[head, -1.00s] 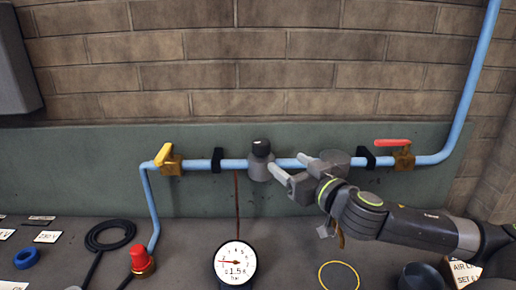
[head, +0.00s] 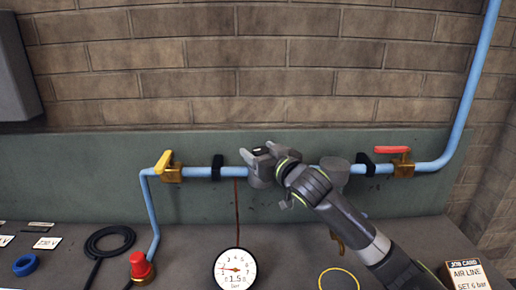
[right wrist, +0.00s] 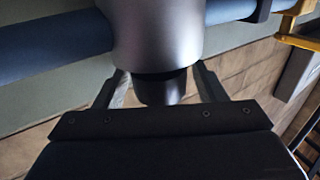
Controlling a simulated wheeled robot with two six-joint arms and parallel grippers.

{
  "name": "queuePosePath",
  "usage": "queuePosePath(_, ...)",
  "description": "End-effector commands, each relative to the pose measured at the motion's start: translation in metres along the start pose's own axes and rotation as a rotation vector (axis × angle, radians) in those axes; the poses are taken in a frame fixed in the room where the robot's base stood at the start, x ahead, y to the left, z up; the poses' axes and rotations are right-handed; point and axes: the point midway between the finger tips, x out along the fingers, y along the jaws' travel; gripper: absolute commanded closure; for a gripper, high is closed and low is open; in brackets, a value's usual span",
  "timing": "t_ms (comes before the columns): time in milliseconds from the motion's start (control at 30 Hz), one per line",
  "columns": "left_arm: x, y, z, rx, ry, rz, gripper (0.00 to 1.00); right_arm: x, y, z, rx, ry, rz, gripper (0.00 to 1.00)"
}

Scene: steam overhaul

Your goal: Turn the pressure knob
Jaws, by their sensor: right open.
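The regulator body (head: 258,183) sits in the blue pipe in the head view, with its dark pressure knob (head: 259,150) on top, partly hidden by my gripper. My right gripper (head: 258,154) is open, with its fingers around the knob. In the right wrist view, the dark knob (right wrist: 165,90) stands between the two spread fingers, under the grey regulator body (right wrist: 158,35). A gap shows on each side of the knob; I cannot tell whether a finger touches it. The dial gauge (head: 235,269) below reads about 1.5 bar. My left gripper is not in view.
The blue pipe (head: 200,173) runs along the green panel, with a yellow-handled valve (head: 170,172) at left and a red-handled valve (head: 403,165) at right. A grey cylindrical part (head: 334,172) is right of the regulator. A job card (head: 466,274) stands at lower right.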

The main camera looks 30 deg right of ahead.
Motion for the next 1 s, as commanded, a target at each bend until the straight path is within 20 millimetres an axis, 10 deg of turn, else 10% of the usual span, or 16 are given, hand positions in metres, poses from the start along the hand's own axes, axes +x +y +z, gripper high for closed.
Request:
queuePosePath(467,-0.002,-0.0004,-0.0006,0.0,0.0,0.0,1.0,0.0124,-0.0006,0.0002,-0.001,0.0,-0.001,0.35)
queuePosePath(800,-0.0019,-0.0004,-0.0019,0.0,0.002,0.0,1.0,0.0122,-0.0004,0.0003,0.0,0.0,-0.001,0.79)
queuePosePath(1000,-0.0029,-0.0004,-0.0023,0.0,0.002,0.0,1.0,0.0121,-0.0004,0.0,0.0,0.0,0.009,0.8)
